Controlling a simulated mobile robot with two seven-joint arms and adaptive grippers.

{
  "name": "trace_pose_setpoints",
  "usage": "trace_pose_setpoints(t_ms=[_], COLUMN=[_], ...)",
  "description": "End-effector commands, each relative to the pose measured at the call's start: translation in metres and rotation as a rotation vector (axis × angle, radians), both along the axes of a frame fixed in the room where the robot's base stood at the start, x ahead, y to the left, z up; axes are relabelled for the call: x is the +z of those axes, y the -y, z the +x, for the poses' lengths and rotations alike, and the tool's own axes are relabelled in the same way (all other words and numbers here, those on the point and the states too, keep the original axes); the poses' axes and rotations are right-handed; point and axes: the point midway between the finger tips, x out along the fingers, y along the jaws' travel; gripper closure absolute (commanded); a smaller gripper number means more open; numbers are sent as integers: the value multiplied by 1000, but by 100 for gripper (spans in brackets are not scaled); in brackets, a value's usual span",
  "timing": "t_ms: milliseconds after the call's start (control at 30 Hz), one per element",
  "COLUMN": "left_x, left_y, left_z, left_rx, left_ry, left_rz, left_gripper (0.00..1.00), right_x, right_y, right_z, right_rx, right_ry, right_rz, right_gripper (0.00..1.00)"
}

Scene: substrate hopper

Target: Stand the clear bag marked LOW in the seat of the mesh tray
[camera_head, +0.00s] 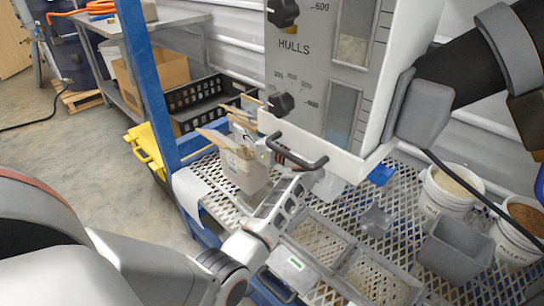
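My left gripper (308,180) reaches up from the bottom left to just below the hopper's front handle. Whether its fingers are open or shut on something is unclear. A small pale, translucent piece (330,186) shows beside its tip, under the hopper. I cannot tell whether it is a bag. No LOW mark is readable. A grey tray (348,258) with mesh-floored compartments lies on the bench, right of my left wrist. A white piece with a green label (293,263) is at its left end. My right gripper is not in view.
The grey hopper (310,72) marked HULLS stands over the mesh bench. At right are a grey bin (455,250) and white buckets (450,190). A blue post (150,90) rises at left.

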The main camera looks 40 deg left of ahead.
Motion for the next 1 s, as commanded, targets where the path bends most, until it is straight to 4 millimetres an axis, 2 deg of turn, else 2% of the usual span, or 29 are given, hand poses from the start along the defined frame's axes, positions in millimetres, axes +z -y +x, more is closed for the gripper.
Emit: trace_pose_setpoints(t_ms=[33,200,500,600,767,867,1000], left_x=[1,-1,-2,0,2,-7,-28], left_y=[12,49,107,118,124,124,124], left_z=[-1,-4,-9,-10,-10,-11,-11], left_rx=[0,-1,0,2,2,2,2], left_ry=[2,0,-1,0,3,-1,-10], left_rz=[2,2,2,4,4,4,5], left_gripper=[100,100,100,100,100,100,100], right_x=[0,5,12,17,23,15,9], right_y=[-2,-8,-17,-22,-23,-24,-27], right_z=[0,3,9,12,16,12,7], right_rx=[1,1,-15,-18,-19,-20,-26], right_ry=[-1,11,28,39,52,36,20], right_rz=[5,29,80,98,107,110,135], right_gripper=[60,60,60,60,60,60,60])
